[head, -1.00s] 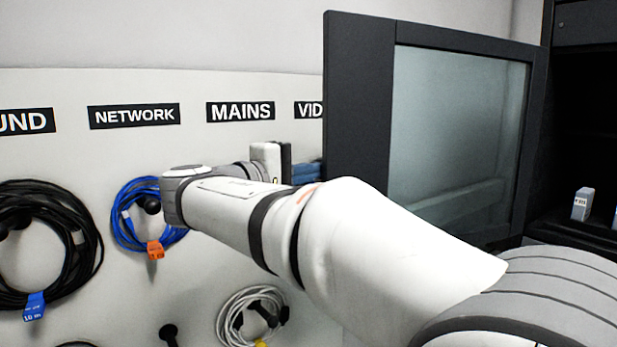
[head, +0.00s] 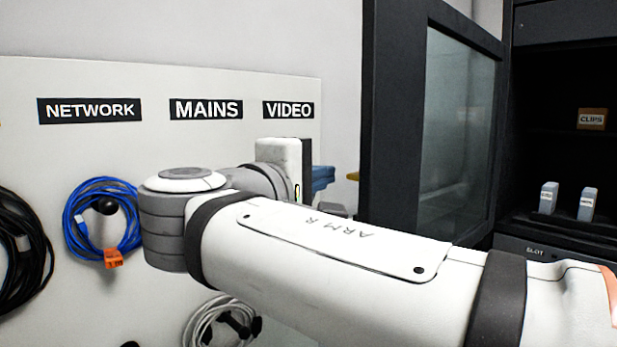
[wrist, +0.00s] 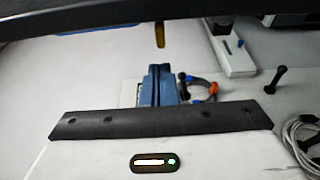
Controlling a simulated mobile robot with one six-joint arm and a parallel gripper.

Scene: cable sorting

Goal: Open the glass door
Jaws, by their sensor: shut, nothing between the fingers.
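The glass door (head: 460,130) stands swung out from the dark cabinet (head: 560,80), in a thick dark frame (head: 396,110). The cabinet's inside shows to the right of it. My gripper (head: 323,178) is just left of the door frame's edge in the head view, with a gap between them in the picture. Its blue fingers are shut and empty, as the wrist view also shows (wrist: 160,72). A dark band crosses the top of the wrist view; I cannot tell for sure if it is the door.
A white board on the left carries labels, a blue cable (head: 100,215), a black cable (head: 20,260) and a white cable (head: 215,322). In the cabinet are a clips box (head: 591,118) and two small pale boxes (head: 548,198). My arm crosses the lower foreground.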

